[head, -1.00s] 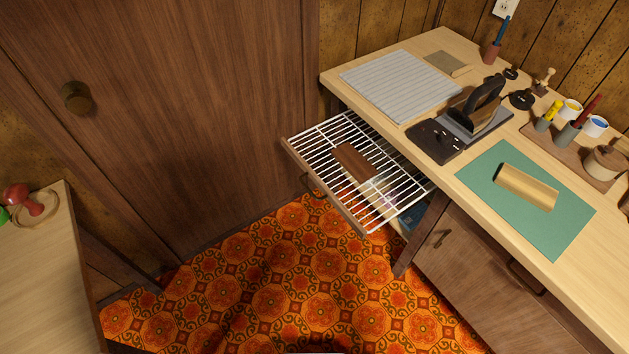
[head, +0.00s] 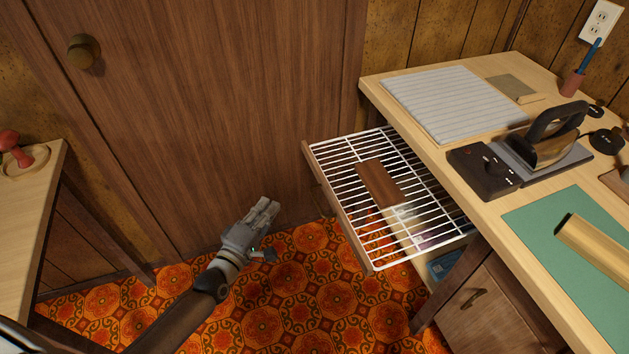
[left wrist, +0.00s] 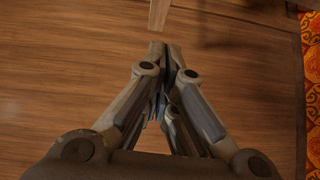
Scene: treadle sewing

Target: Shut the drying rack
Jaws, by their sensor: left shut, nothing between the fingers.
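The drying rack (head: 348,170) is a white wire shelf with a wooden front rail, pulled out from under the worktop at its left end. A brown wooden block (head: 379,183) lies on its wires. My left gripper (head: 270,208) is shut and empty, to the left of the rack's front rail and apart from it. In the left wrist view its closed fingers (left wrist: 165,50) point toward a pale wooden piece at the top edge, against brown wood. My right gripper is in neither view.
The worktop (head: 483,172) carries a ribbed grey mat (head: 450,100), an iron (head: 555,135) and a green mat (head: 560,240). A wooden door (head: 200,110) stands behind my left gripper. The patterned floor (head: 300,310) is clear in front of the rack.

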